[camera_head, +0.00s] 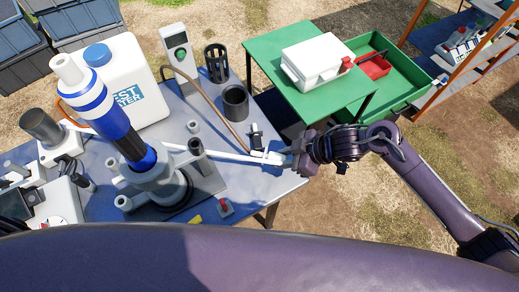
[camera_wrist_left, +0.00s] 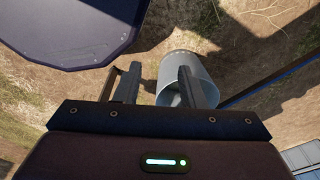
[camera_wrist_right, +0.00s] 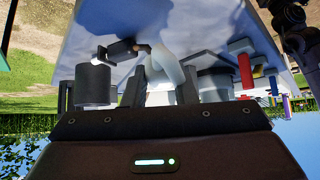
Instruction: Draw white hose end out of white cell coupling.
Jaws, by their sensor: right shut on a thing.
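The white hose (camera_head: 230,155) runs across the blue table from the grey flow cell (camera_head: 160,185) towards my right gripper (camera_head: 299,155). The right gripper is shut on the white hose; in the right wrist view the pale hose (camera_wrist_right: 163,72) shows between its fingers (camera_wrist_right: 160,92). The cell has several grey stub couplings, and I cannot tell which is the white one or whether the hose end sits in it. My left gripper shows only in the left wrist view (camera_wrist_left: 158,88); its fingers are apart, with nothing visibly held.
A blue-and-white cylinder (camera_head: 100,108) rises at the cell. A white jug (camera_head: 128,78), handheld meter (camera_head: 180,52) and dark cup (camera_head: 235,102) stand behind. A green table (camera_head: 270,55) with a white box (camera_head: 317,62) is beyond. A grey bucket (camera_wrist_left: 190,72) is below my left gripper.

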